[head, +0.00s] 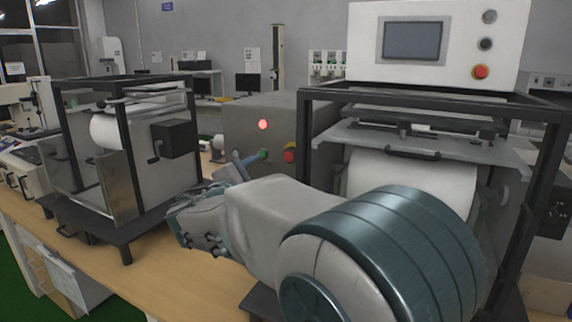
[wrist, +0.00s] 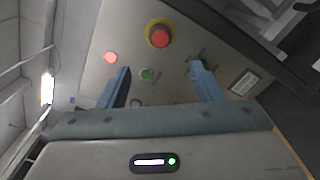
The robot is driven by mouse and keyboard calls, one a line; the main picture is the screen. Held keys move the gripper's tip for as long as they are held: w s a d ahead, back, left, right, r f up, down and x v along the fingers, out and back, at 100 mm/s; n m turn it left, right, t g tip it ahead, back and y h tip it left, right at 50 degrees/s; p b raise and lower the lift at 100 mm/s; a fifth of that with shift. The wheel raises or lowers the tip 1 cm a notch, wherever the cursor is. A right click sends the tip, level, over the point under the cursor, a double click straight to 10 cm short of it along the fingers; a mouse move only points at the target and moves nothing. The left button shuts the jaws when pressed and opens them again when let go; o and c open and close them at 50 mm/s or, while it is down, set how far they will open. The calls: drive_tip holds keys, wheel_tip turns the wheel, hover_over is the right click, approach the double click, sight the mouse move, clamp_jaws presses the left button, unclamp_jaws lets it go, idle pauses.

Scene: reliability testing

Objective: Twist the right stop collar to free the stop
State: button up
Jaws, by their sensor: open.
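In the head view, a red stop button with a yellow-orange collar (head: 290,153) is on the grey box's front. It shows larger in the wrist view as a red button (wrist: 160,36) in a yellow collar. Another red stop button (head: 480,71) is on the white panel at upper right. My gripper (wrist: 161,72) is open and empty, its two blue fingers spread toward the grey panel. In the wrist view the collar is above the gap between the fingertips, with no visible contact. In the head view my arm hides part of the gripper.
A green button (wrist: 146,74) shows between the fingers, and a lit red lamp (wrist: 110,57) is at the left fingertip's upper left. A dark-framed machine (head: 125,205) stands left and another framed machine (head: 310,130) right. Bare wooden bench (head: 165,275) lies in front.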

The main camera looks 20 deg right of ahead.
sight(288, 157)
drive_tip(key=p+x, duration=0.1)
drive_tip(key=x, duration=1.2)
drive_tip(key=shift+d, duration=0.15)
drive_tip(key=c, duration=1)
